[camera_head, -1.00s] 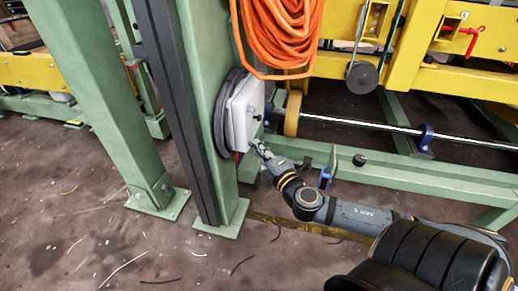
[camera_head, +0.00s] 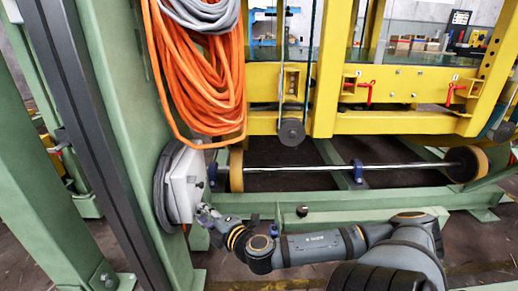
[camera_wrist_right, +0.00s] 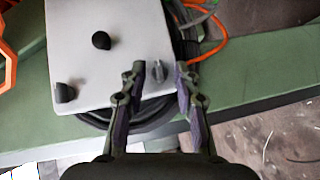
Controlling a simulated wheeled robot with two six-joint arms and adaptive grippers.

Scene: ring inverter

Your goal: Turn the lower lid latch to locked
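A pale grey box (camera_head: 186,188) is mounted on the green post in the head view. In the right wrist view its lid (camera_wrist_right: 120,15) carries two black knobs, one near the middle (camera_wrist_right: 101,40) and one at the lower left (camera_wrist_right: 65,92). A small grey latch (camera_wrist_right: 158,72) sits near the lid's right edge. My right gripper (camera_wrist_right: 163,78) is open, its fingertips on either side of this latch in the picture. I cannot tell whether they touch it. In the head view the right gripper (camera_head: 206,213) is at the box's lower right. My left gripper is out of view.
Orange hose coils (camera_head: 200,80) hang above the box, and a dark cable coil (camera_head: 163,185) lies behind it. A green post (camera_head: 110,110) stands left. A metal shaft (camera_head: 300,168) with a yellow wheel (camera_head: 236,170) runs right, above a green beam (camera_head: 350,203).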

